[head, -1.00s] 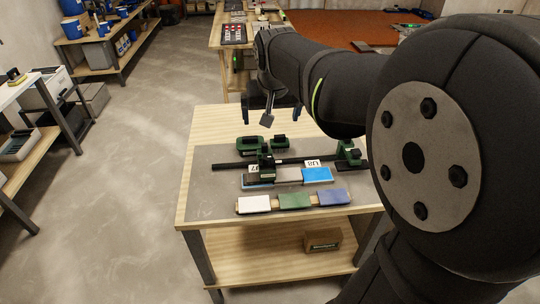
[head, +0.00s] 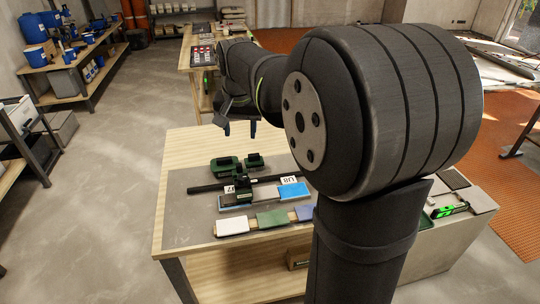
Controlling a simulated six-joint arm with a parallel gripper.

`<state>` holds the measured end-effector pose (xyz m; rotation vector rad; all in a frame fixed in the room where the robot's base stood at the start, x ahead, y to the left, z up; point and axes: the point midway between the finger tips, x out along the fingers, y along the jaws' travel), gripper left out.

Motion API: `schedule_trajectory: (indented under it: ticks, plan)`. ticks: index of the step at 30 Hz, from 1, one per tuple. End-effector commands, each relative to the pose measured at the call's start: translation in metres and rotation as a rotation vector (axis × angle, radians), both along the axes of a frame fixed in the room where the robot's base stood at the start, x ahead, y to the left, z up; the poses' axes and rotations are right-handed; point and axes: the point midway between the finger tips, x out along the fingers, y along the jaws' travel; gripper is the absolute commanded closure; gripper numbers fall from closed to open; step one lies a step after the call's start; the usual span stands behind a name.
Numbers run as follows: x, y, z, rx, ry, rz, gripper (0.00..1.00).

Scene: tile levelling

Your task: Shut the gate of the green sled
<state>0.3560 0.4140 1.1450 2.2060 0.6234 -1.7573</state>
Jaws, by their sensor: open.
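A dark green sled (head: 243,188) sits on a black rail near the middle of the grey worktop mat. I cannot make out its gate or the gate's position at this size. My gripper (head: 240,128) is at the far edge of the table, above and behind the sled and apart from it. Its two fingers point down, spread and empty. Two more dark green pieces, a larger one (head: 225,166) and a smaller one (head: 254,161), lie behind the rail. The rail's right end is hidden behind my arm.
Grey and blue tiles (head: 291,190) with white number labels lie along the rail. In front, a wooden strip carries white (head: 232,226), green (head: 271,218) and blue tiles. The mat's left side (head: 190,215) is clear. A green-marked tool (head: 449,210) lies on a surface at right.

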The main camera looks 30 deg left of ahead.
Motion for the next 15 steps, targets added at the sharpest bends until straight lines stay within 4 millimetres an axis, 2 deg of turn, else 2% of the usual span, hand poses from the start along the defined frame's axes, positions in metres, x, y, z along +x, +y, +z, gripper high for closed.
schedule_trajectory:
  ticks: [1,6,10,15]
  plan:
    - [0.009,0.009,-0.008,-0.019,0.039,-0.069,0.50]
    - [0.029,0.031,-0.027,-0.074,0.150,-0.303,0.50]
    - [0.039,0.040,-0.037,-0.109,0.198,-0.424,0.50]
    - [0.043,0.044,-0.044,-0.126,0.221,-0.487,0.50]
